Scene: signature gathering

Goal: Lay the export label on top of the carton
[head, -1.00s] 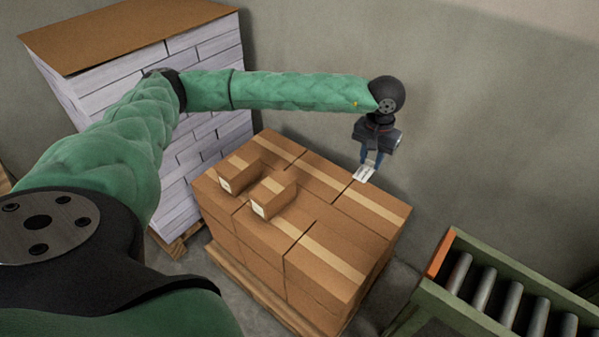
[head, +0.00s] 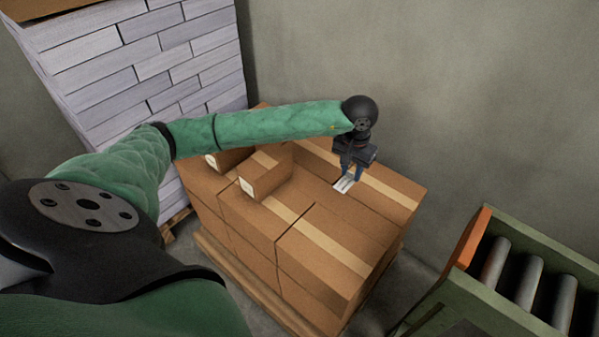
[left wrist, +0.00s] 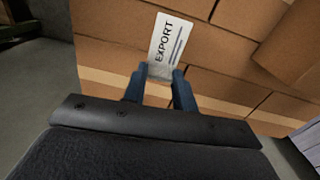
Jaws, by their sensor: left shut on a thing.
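The export label (left wrist: 170,42) is a white card with black "EXPORT" print; it also shows small in the head view (head: 343,186). My left gripper (head: 350,178) is shut on one end of the label, its blue fingers also showing in the left wrist view (left wrist: 160,73). The label is over the top of the stacked brown cartons (head: 322,240), near the back tape strip. I cannot tell whether it touches the cardboard. Which single carton is meant is not clear. My right gripper is not in view.
A small carton (head: 262,180) sits on the stack, with another (head: 225,162) partly behind my left arm. A pallet (head: 250,288) lies under the stack. White stacked packs (head: 150,60) stand behind left. A roller conveyor (head: 520,275) stands at the right.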

